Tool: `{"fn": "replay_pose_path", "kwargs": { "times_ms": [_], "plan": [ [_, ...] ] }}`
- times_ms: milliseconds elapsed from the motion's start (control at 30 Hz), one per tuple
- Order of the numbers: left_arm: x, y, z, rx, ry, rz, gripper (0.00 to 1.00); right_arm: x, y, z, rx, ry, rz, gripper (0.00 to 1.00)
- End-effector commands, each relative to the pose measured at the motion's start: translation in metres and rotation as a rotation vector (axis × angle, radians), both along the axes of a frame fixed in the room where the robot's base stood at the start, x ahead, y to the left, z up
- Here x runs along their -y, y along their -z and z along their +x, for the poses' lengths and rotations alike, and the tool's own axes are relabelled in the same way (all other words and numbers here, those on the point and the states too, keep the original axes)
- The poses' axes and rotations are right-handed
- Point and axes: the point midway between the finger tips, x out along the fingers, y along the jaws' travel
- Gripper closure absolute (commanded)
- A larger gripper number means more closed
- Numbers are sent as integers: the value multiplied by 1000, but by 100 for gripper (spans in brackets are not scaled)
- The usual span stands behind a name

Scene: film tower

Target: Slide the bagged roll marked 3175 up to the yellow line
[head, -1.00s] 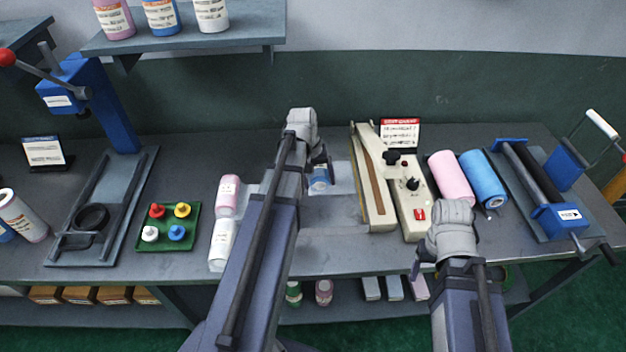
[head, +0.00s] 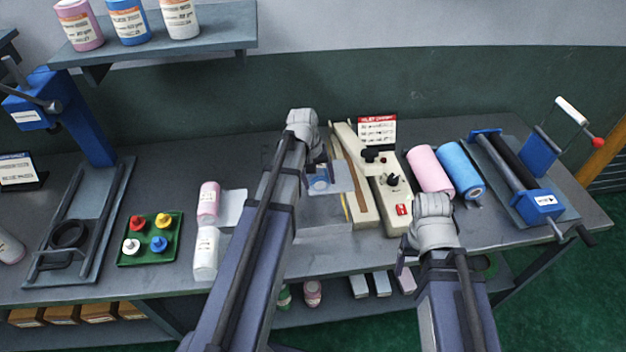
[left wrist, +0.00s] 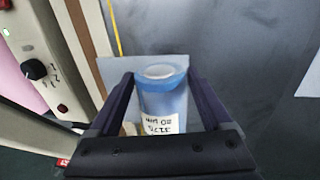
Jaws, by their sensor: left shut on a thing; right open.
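The blue roll (left wrist: 165,98) carries a white label reading 3175, upside down in the left wrist view; it also shows in the head view (head: 320,181). My left gripper (left wrist: 160,84) is shut on it, one finger on each side. A pale, see-through bag sheet (left wrist: 183,66) spreads around the roll's far end. The yellow line (left wrist: 115,28) runs along the sealer's near side, and its lower end meets the bag's corner. The line shows as a short strip in the head view (head: 345,207). My right gripper (head: 404,258) is open and empty by the bench's front edge.
The cream heat sealer (head: 392,200) stands just right of the roll. Pink (head: 430,169) and blue (head: 459,170) rolls lie beyond it. Two bagged rolls, pink (head: 209,203) and white (head: 206,253), lie left of my left arm. A green tray (head: 128,251) sits further left.

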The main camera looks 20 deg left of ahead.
Motion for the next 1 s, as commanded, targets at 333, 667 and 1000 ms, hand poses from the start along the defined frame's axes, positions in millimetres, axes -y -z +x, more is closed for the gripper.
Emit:
{"fn": "replay_pose_path", "kwargs": {
  "times_ms": [333,667,1000],
  "plan": [
    [18,0,11,0,1,0,94,0,0,0,0,0,0,26],
    [25,0,15,1,0,-1,94,0,0,0,0,0,0,26],
    [23,0,18,0,0,0,94,0,0,0,0,0,0,26]
  ]
}}
